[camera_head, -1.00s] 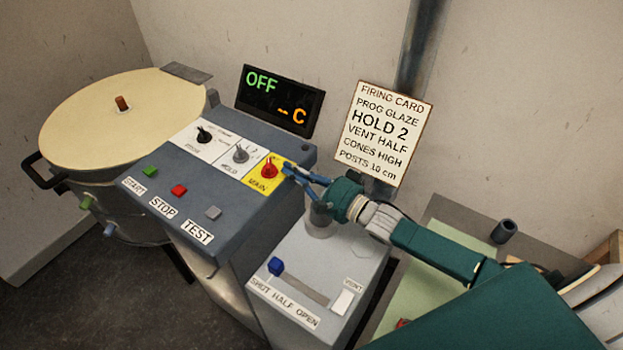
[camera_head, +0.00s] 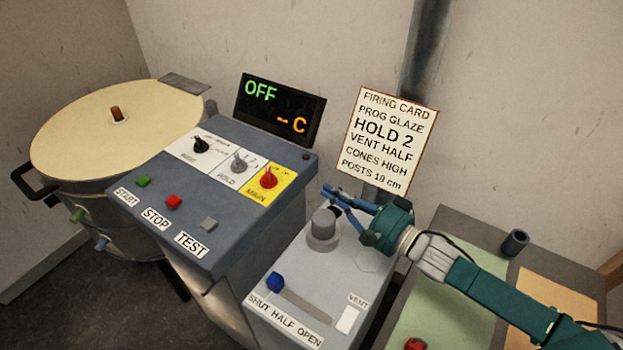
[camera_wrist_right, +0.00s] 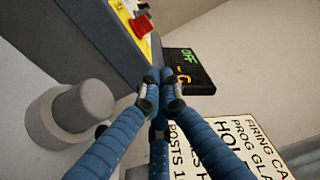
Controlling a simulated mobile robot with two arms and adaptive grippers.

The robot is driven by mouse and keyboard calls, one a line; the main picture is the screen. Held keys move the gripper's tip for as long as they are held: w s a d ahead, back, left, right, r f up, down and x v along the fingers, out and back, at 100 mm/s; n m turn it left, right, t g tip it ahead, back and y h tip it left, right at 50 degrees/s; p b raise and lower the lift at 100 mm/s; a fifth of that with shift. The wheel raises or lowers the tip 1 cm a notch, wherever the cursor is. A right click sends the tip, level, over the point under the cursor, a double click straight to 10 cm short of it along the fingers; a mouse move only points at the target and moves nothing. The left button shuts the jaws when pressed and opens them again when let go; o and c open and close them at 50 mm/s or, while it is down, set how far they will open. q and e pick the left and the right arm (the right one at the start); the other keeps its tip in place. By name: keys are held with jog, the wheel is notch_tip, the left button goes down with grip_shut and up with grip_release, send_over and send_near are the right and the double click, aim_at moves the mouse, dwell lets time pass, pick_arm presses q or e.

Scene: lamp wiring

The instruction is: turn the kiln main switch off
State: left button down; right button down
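The kiln main switch is a red knob (camera_head: 268,179) on the yellow MAIN plate (camera_head: 284,184) of the grey control box. It also shows at the top of the right wrist view (camera_wrist_right: 141,24). The black display (camera_head: 279,108) reads OFF in green and dashes with C in orange. My right gripper (camera_head: 328,196) is to the right of the knob and apart from it, above the lower vent box. Its blue fingers (camera_wrist_right: 160,88) lean close together at the tips with nothing seen between them; how far they are open is unclear. My left gripper is not in view.
A grey knob (camera_head: 238,162) marked HOLD and a black knob (camera_head: 201,145) sit left of the switch. START, STOP and TEST buttons are nearer the front. A grey cylinder (camera_head: 323,226) stands on the vent box beside my fingers. The firing card (camera_head: 384,142) is behind.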

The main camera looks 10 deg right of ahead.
aim_at(286, 182)
jog(key=shift+w+a+r, duration=0.1)
jog(key=shift+w+r, duration=0.05)
jog(key=shift+w, duration=0.05)
jog(key=p+x, duration=0.2)
jog(key=x, duration=0.7)
jog(key=shift+w+a+r, duration=0.1)
jog(key=shift+w+a, duration=0.15)
jog(key=shift+a, duration=0.05)
jog(key=a+p, duration=0.1)
jog(key=a, duration=0.1)
jog(key=shift+w+a, duration=0.1)
jog(key=shift+a, duration=0.8)
jog(key=shift+p, duration=0.3)
